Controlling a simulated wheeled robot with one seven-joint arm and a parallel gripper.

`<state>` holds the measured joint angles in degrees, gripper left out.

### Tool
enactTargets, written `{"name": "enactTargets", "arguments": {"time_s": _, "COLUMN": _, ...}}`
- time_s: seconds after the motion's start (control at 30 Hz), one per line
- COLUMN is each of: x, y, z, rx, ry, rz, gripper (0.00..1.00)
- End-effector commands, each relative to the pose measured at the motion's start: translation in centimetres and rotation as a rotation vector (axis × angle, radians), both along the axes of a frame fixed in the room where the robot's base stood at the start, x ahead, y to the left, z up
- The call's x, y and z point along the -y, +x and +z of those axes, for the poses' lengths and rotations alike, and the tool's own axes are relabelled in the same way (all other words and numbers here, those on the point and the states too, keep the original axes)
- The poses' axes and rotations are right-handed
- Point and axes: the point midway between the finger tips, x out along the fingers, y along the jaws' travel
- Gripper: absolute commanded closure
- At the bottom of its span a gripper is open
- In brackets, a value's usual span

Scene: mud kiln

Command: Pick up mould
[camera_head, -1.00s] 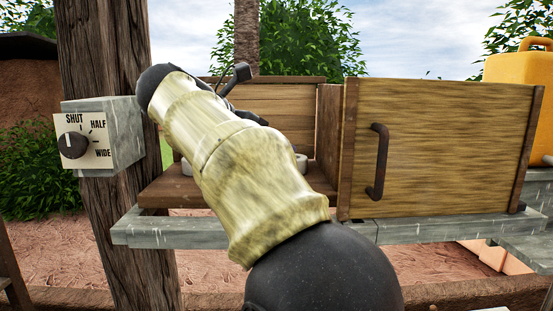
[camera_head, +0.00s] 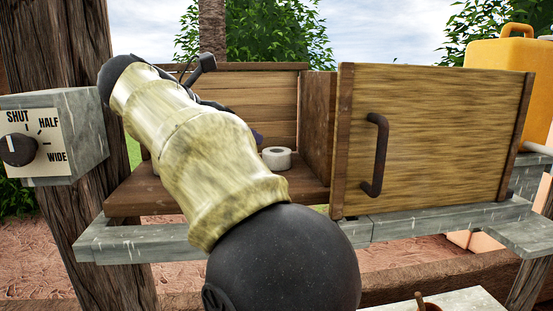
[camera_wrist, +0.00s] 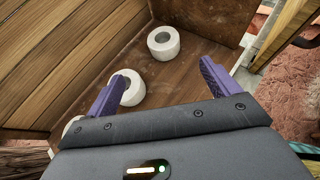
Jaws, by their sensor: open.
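Nothing in view can be told surely as the mould. The open wooden cabinet (camera_head: 150,197) holds thick white rings with a centre hole. One white ring (camera_head: 277,160) shows to the right of my arm in the head view. In the wrist view one ring (camera_wrist: 163,36) lies near the back, a second ring (camera_wrist: 129,97) lies by the left finger, and part of a third (camera_wrist: 70,127) shows at lower left. My gripper (camera_wrist: 163,74) has purple fingers spread apart, with nothing between them, over the cabinet floor. In the head view my arm hides most of it.
The cabinet door (camera_head: 440,140), with a dark handle (camera_head: 376,155), stands open at right. A dial box (camera_head: 50,137) marked SHUT, HALF, WIDE is on the left post (camera_head: 110,265). A yellow container (camera_head: 505,75) stands behind the door. A pale surface (camera_head: 465,300) shows at the bottom.

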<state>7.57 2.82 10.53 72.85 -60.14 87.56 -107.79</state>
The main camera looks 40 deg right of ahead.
Motion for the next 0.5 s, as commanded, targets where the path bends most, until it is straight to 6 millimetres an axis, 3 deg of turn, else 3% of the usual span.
{"name": "enactTargets", "arguments": {"time_s": 0.5, "x": 8.2, "y": 1.6, "z": -4.2, "rx": -0.005, "ry": 0.001, "rz": -0.011, "gripper": 0.12}}
